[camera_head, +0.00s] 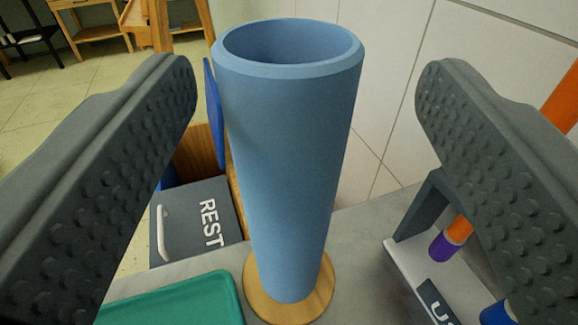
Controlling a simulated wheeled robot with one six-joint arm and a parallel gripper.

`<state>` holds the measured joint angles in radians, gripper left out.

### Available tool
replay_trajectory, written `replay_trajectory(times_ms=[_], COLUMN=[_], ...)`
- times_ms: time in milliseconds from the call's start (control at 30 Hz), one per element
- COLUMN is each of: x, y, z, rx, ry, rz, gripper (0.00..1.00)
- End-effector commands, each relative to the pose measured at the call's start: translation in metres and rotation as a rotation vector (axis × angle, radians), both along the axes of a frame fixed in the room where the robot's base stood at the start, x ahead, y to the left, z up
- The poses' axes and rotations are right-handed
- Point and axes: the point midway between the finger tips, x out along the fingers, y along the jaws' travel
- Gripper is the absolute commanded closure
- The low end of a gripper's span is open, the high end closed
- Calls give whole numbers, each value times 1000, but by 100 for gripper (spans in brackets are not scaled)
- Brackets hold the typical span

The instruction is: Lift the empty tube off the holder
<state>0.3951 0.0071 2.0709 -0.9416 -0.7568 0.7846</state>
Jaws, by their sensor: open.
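The tube (290,170) is a tall, hollow blue cylinder standing upright, with its open mouth at the top; what lies deep inside cannot be seen. Its lower end meets a round wooden disc (262,300), which seems to be the holder, on a grey surface. My gripper (305,85) is open, one dark studded finger on each side of the tube. There is a gap between the tube and each finger, so neither touches it.
A green tray (190,300) lies at the lower left. A grey box (195,222) marked "REST" with a pale handle is behind it. At the right, a white-based rack (415,275) with a dark frame holds purple and orange pieces. A tiled wall (410,60) rises behind.

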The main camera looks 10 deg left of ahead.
Motion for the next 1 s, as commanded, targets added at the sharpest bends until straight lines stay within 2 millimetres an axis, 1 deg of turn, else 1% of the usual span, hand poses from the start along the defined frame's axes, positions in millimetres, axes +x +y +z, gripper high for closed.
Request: replay_trajectory(times_ms=[167, 300, 433, 533, 700, 767, 800, 867, 1000], x=[12, 29, 45, 49, 49, 49, 49, 49, 49], y=[5, 13, 15, 16, 16, 16, 16, 16, 16], z=[-1, -1, -1, -1, -1, -1, -1, -1, -1], rx=[1, 1, 1, 0, 0, 0, 0, 0, 0], ry=[1, 1, 1, 1, 1, 1, 1, 1, 1], rz=[0, 2, 0, 0, -1, -1, -1, -1, -1], gripper=[33, 33, 33, 33, 33, 43, 51, 63, 90])
